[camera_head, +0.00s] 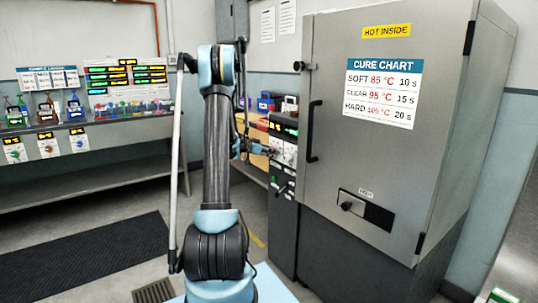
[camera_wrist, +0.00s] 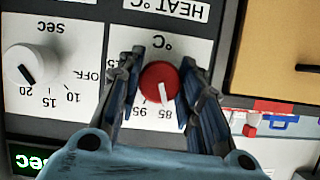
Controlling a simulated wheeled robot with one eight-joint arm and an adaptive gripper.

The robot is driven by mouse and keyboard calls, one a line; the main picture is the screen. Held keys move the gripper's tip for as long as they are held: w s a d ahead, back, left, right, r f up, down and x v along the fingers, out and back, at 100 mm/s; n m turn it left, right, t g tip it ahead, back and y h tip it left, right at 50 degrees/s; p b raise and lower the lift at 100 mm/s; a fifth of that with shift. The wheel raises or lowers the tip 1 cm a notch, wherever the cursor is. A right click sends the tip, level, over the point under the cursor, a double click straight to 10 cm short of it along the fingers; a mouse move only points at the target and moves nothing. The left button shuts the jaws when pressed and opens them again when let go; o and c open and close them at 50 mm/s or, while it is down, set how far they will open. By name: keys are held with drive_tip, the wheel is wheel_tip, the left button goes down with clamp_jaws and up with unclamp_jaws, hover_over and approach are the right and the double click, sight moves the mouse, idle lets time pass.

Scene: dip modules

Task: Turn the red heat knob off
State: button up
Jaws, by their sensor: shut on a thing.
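The red heat knob (camera_wrist: 159,83) sits on a white dial plate marked °C, which appears upside down in the wrist view. Its white pointer line is toward the 85 mark. My gripper (camera_wrist: 160,72) has a finger on each side of the knob and is shut on it. In the camera_head view my gripper (camera_head: 270,150) reaches the control panel (camera_head: 284,153) left of the oven door. The knob cannot be made out there. The heat dial's OFF mark is not visible, and part of the dial is hidden by my fingers.
A white seconds knob (camera_wrist: 32,62) with its own dial is beside the heat dial. The grey oven door (camera_head: 385,150) has a vertical handle (camera_head: 313,130) close to the panel. A bench (camera_head: 90,180) with bottles stands at the left.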

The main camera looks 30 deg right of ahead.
drive_tip(key=shift+w, duration=0.1)
drive_tip(key=shift+w+a+n+g, duration=0.1)
drive_tip(key=shift+n+g, duration=0.7)
drive_tip(key=shift+n, duration=0.4)
drive_tip(key=n+g, duration=0.2)
drive_tip(key=n, duration=0.1)
drive_tip(key=shift+w+h, duration=0.1)
drive_tip(key=shift+h, duration=0.2)
drive_tip(key=n+g, duration=0.1)
drive_tip(key=n, duration=0.1)
drive_tip(key=shift+f+n+g+h, duration=0.1)
drive_tip(key=shift+n+g+h, duration=0.2)
drive_tip(key=shift+n+h, duration=0.1)
drive_tip(key=shift+n+g+h, duration=0.5)
drive_tip(key=shift+n+g, duration=0.1)
drive_tip(key=shift+n, duration=0.9)
drive_tip(key=o, duration=1)
drive_tip(key=shift+f, duration=0.1)
drive_tip(key=shift+o, duration=0.3)
